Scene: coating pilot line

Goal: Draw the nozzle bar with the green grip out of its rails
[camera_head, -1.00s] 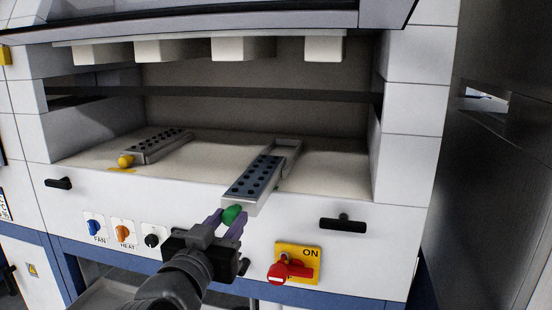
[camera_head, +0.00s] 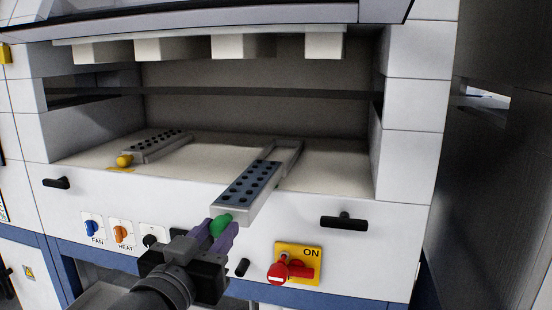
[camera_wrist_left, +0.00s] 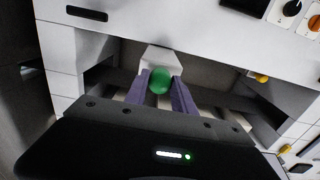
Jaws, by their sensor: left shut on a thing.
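The nozzle bar with the green grip (camera_head: 250,186) is a grey bar with dark holes on top. It sticks out over the front edge of the chamber, its back part between its rails (camera_head: 290,157). My left gripper (camera_head: 221,229) is shut on the green grip (camera_head: 222,223) at the bar's front end. In the left wrist view the green grip (camera_wrist_left: 160,80) sits between the two purple fingers of my left gripper (camera_wrist_left: 161,88). My right gripper is not in view.
A second nozzle bar with a yellow grip (camera_head: 155,146) lies at the left of the chamber floor. A red switch on a yellow plate (camera_head: 297,262), a black handle (camera_head: 344,221) and knobs (camera_head: 121,233) are on the front panel. Pale blocks (camera_head: 230,47) hang above.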

